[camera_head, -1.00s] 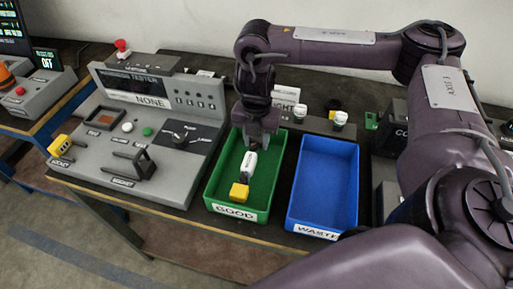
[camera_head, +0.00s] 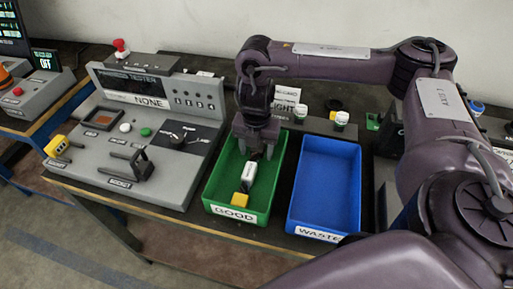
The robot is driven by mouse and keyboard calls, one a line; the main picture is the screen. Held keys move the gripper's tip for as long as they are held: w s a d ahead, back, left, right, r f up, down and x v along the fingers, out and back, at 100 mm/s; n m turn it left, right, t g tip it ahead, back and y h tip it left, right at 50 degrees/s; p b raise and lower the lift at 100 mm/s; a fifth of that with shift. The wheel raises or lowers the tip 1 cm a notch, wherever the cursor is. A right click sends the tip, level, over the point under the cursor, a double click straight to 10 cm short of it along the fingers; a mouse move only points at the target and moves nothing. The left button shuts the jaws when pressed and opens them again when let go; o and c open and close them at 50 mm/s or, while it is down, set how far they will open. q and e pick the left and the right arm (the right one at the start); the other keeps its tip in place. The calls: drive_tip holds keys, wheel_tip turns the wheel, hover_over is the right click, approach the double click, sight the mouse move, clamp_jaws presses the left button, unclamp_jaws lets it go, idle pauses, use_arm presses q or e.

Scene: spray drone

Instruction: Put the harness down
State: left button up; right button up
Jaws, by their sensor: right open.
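The harness (camera_head: 249,171) lies in the green GOOD bin (camera_head: 237,218). It shows a white connector body and a yellow connector (camera_head: 240,199) near the bin's front end. My right gripper (camera_head: 256,154) is over the back part of the green bin, pointing down, open, just above the white end of the harness. Part of the harness is hidden under the gripper. My left gripper is not in view.
A blue WASTE bin (camera_head: 325,190) stands right of the green bin and is empty. The grey harness tester (camera_head: 140,150) reads NONE and stands left. White-capped items (camera_head: 341,120) stand behind the bins. My right arm crosses above the right side.

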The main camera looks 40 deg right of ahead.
wheel_tip(320, 180, up, 12)
drive_tip(key=p, duration=0.5)
drive_tip(key=shift+r, duration=0.15)
idle(0.3)
